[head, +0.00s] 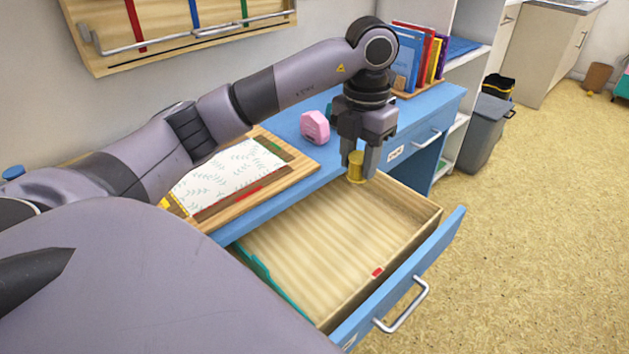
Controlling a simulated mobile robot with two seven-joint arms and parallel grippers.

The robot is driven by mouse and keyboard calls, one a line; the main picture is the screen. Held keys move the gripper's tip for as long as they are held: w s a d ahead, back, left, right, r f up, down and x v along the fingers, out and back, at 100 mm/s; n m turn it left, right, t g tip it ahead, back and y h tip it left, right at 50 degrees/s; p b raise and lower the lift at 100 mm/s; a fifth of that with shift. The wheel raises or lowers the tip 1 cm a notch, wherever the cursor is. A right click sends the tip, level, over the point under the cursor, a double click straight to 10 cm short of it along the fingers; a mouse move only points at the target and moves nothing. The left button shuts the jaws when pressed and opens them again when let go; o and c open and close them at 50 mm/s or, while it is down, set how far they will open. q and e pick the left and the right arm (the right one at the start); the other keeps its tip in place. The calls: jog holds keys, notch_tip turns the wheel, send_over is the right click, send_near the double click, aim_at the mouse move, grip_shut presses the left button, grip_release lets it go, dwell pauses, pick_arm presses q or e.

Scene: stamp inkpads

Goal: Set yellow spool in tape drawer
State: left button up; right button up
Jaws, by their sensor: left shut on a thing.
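My left gripper (359,166) is shut on the yellow spool (356,168) and points down. It holds the spool over the back right part of the open drawer (350,225), near the edge of the blue desk. Whether the spool touches anything below is hard to tell, but it appears above the drawer floor. The drawer is pulled out, has a wooden floor and a blue front with a metal handle. A small red piece (377,272) lies inside near its front wall, and a teal item (262,272) lies along its left side. My right gripper is not in view.
A pink tape dispenser (315,127) stands on the blue desk (290,125) left of the gripper. A wooden board with patterned paper (228,178) lies further left. Books (420,55) stand at the back right. A grey bin (485,132) stands on the floor. Most of the drawer floor is bare.

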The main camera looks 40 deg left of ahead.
aim_at(346, 246)
pick_arm(q)
jog(key=n, duration=0.3)
jog(key=shift+a+f, duration=0.35)
jog(key=shift+a, duration=0.05)
jog(key=shift+f+b, duration=0.35)
jog(key=shift+b, duration=0.05)
notch_tip(346, 246, down, 19)
jog(key=b, duration=0.2)
jog(key=shift+b, duration=0.35)
jog(key=shift+f, duration=0.15)
jog(key=o, duration=1.1)
jog(key=shift+w+r, duration=0.1)
jog(key=shift+r, duration=0.4)
notch_tip(346, 246, up, 11)
jog(key=p, duration=0.1)
jog(key=shift+r, duration=0.15)
